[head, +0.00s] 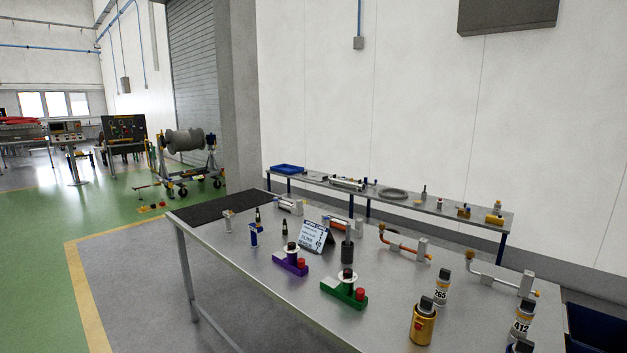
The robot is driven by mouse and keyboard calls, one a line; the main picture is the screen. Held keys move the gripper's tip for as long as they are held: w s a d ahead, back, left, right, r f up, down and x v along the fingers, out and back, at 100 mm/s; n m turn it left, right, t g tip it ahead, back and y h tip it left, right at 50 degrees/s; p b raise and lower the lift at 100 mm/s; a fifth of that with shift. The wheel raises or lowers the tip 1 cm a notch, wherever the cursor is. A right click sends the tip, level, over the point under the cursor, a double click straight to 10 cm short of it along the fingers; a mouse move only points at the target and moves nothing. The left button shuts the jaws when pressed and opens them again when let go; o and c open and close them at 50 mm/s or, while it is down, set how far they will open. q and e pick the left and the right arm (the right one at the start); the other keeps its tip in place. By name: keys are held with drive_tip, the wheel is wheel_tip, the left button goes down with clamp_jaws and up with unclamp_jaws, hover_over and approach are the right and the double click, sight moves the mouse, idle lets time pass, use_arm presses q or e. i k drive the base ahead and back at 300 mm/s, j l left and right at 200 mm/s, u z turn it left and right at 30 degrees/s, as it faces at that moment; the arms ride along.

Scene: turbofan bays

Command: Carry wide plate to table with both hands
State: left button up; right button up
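A long grey metal table (390,290) fills the lower right of the head view, with many small parts standing on it. I cannot make out a wide plate in this view. Neither of my grippers is in view, so I cannot see whether they hold anything.
A dark mat (222,206) covers the table's far left end. A purple fixture (290,265), green fixture (343,294), sign (314,237) and gold can (423,324) stand on it. Behind is a bench (320,182) with a blue tray (287,169). The green floor (100,215) at left is open.

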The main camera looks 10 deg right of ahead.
sight(229, 204)
drive_tip(key=i+j+u, duration=0.45)
drive_tip(key=i, duration=0.25)
drive_tip(key=i+j+u, duration=0.3)
drive_tip(key=i+u, duration=0.15)
drive_tip(key=i, duration=0.3)
drive_tip(key=i+u, duration=0.4)
drive_tip(key=i, duration=1.15)
drive_tip(key=i+z, duration=0.1)
drive_tip(key=i, duration=0.75)
drive_tip(key=i+j, duration=0.15)
drive_tip(key=i, duration=0.65)
drive_tip(key=i+j+z, duration=0.15)
drive_tip(key=i, duration=0.65)
drive_tip(key=i+l+z, duration=0.4)
drive_tip(key=i+z, duration=0.85)
drive_tip(key=i, duration=0.15)
drive_tip(key=i+j+z, duration=0.25)
drive_tip(key=i+z, duration=0.15)
drive_tip(key=i+j+z, duration=0.4)
drive_tip(key=i+l+z, duration=0.4)
drive_tip(key=i, duration=1.05)
drive_tip(key=i+j+z, duration=0.35)
drive_tip(key=i, duration=1.1)
drive_tip(key=i+l, duration=0.05)
drive_tip(key=l, duration=0.05)
